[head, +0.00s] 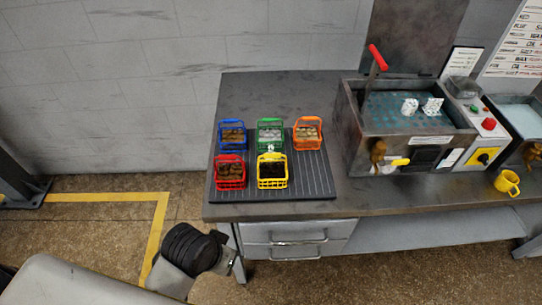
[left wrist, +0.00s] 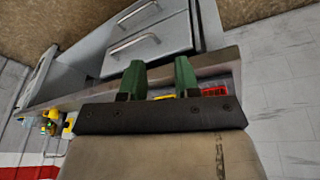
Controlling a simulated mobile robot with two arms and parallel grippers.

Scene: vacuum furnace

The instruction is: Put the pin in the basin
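I cannot single out the pin. Small baskets stand on a ribbed dark mat: blue (head: 232,136), green (head: 270,134), orange (head: 307,133), red (head: 230,172) and yellow (head: 272,171). They hold small brown, grey or dark pieces, too small to identify. An open metal box (head: 347,118) with a teal inside holds two white patterned pieces. A second vessel with a pale blue inside (head: 520,119) is cut by the right edge and may be the basin. My left gripper (left wrist: 160,75) has its green fingers apart, empty, facing the bench front. My right gripper is not in view.
The dark bench top (head: 280,88) is clear behind the baskets. A red-handled lever (head: 377,60) rises at the metal box. A yellow mug (head: 507,183) stands at the front right. Drawers (head: 290,240) are below. Yellow tape (head: 110,197) marks the floor.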

